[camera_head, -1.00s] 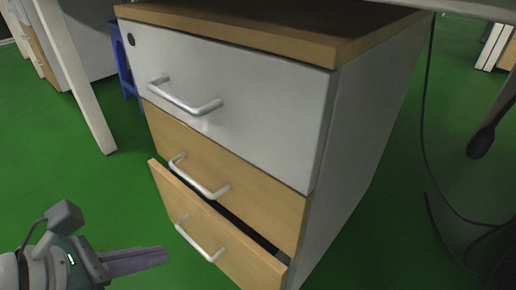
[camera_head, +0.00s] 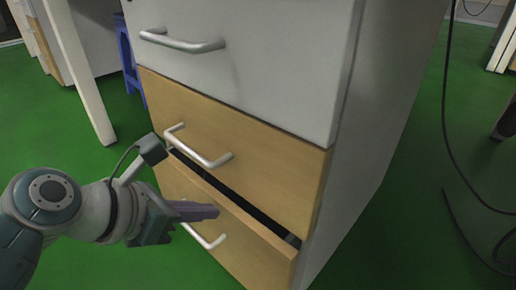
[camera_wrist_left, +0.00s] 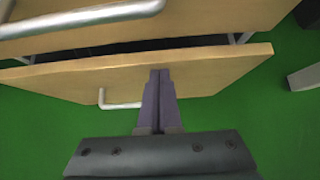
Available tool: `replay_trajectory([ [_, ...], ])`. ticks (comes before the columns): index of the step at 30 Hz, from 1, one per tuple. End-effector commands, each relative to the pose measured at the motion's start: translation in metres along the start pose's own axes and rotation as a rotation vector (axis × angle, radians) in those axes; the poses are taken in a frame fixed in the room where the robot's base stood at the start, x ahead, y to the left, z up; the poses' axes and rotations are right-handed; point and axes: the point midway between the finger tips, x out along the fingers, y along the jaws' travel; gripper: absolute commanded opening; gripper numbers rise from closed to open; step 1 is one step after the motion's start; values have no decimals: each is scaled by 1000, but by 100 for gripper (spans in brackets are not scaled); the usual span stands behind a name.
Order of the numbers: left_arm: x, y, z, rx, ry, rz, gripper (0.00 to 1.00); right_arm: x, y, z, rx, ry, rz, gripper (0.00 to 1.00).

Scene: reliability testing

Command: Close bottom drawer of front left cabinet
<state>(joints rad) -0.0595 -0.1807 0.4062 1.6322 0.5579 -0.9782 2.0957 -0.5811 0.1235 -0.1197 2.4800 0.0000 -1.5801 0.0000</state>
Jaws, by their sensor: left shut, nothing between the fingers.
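The cabinet (camera_head: 365,150) has a white top drawer and two wood-coloured drawers below. Its bottom drawer (camera_head: 255,254) is partly pulled out, with a dark gap behind its front's upper edge. The bottom drawer also shows in the left wrist view (camera_wrist_left: 215,72), with its silver handle (camera_wrist_left: 120,105) left of my fingers. My left gripper (camera_head: 212,212) is shut and empty, its fingertips at the bottom drawer front near the handle. In the left wrist view the shut fingers (camera_wrist_left: 159,75) reach the drawer front's face; whether they touch cannot be told. My right gripper is not in view.
The middle drawer (camera_head: 270,150) with its handle is shut above. A white desk leg (camera_head: 80,80) and a blue stool (camera_head: 130,65) stand behind at left. Black cables (camera_head: 447,120) hang at right. Green floor (camera_head: 95,145) is open around the cabinet.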

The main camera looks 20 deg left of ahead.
Motion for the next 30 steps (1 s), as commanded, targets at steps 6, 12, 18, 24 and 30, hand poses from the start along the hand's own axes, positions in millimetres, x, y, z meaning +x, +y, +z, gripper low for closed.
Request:
replay_trajectory([
  [6,9,1,10,-4,-2,0,0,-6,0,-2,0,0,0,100],
  [12,26,0,26,-1,-2,-1,0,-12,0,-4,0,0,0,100],
  [18,29,-1,26,0,-2,-1,0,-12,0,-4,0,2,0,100],
  [24,29,-1,26,0,-2,-1,0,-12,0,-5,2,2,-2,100],
  [30,24,-6,26,0,1,-4,0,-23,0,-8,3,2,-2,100],
])
